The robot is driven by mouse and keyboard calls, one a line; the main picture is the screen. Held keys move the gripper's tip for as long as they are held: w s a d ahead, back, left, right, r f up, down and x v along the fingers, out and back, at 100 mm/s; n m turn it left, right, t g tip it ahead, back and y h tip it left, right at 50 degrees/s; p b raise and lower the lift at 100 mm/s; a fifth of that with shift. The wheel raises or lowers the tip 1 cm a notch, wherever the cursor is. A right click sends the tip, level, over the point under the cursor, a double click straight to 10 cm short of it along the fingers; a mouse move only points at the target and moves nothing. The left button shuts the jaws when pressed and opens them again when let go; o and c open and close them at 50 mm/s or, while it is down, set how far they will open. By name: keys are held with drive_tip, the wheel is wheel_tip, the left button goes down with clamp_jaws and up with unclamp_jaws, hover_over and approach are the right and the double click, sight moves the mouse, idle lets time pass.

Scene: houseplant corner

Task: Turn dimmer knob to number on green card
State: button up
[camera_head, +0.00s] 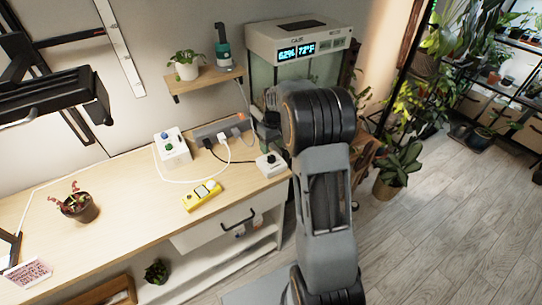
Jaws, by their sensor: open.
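A small white box with a black round knob (271,159), which looks like the dimmer, sits at the right end of the wooden bench, just left of my arm. Its number marks are too small to read. I can make out no green card. A pink card (28,273) with small unreadable writing lies at the bench's front left. My arm rises through the middle right of the view, and its bend is near the tank.
The bench (125,185) holds a white box with coloured knobs (172,148), a grey power strip (220,128) with cables, a yellow meter (202,195) and a potted plant (78,205). A tank (300,48) stands behind my arm. Floor at right is largely clear.

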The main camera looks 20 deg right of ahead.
sight(272, 157)
drive_tip(key=shift+a+f, duration=0.15)
drive_tip(key=shift+f, duration=2.5)
drive_tip(key=shift+c, duration=0.3)
drive_tip(key=c, duration=0.9)
drive_tip(key=m, duration=0.5)
drive_tip(key=shift+s+m, duration=0.1)
drive_tip(key=shift+m, duration=0.2)
drive_tip(key=m, duration=0.5)
drive_tip(key=shift+m+t, duration=0.3)
drive_tip(key=shift+m, duration=0.4)
